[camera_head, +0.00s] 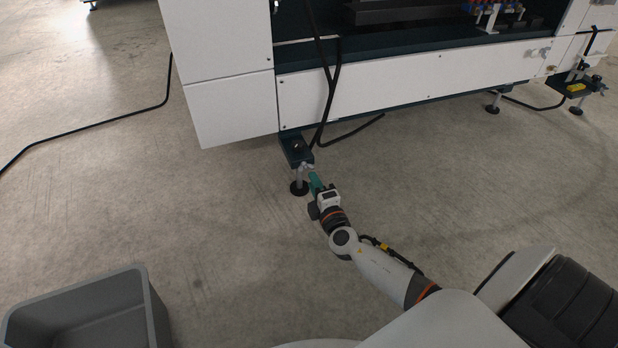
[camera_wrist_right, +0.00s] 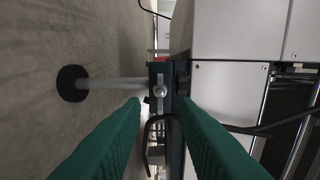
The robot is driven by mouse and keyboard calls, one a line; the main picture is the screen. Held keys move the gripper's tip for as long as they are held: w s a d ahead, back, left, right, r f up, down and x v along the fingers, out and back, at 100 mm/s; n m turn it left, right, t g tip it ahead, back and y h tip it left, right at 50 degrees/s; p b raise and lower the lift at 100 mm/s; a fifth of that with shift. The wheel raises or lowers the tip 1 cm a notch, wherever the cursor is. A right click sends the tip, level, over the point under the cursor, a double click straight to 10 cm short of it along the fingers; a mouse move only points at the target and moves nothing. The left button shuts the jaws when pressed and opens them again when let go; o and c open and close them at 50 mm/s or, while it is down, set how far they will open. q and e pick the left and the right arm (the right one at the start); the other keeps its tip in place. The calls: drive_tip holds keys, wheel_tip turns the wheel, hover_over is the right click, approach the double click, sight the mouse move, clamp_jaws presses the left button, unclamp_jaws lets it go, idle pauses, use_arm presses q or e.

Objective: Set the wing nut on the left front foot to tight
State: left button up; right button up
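The left front foot (camera_head: 299,188) has a round black pad on the floor and a metal stem under a dark bracket (camera_head: 295,149) at the machine's lower corner. In the right wrist view the foot pad (camera_wrist_right: 72,84) lies at the left, its stem running to the bracket. A small silver part, apparently the wing nut (camera_wrist_right: 160,91), sits at the bracket, between and beyond my green fingertips. My right gripper (camera_head: 312,174) is close to the foot; in its wrist view the fingers (camera_wrist_right: 160,104) are apart with nothing between them. Contact with the nut cannot be told. My left gripper is not in view.
The white machine panel (camera_head: 400,85) rises behind the foot. Black cables (camera_head: 326,100) hang close to the bracket. Another foot (camera_head: 492,108) stands farther right. A grey bin (camera_head: 150,310) is at lower left. The concrete floor around the foot is mostly clear.

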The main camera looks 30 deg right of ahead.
sight(305, 167)
drive_tip(key=shift+b+x, duration=0.45)
drive_tip(key=shift+x, duration=1.8)
clamp_jaws()
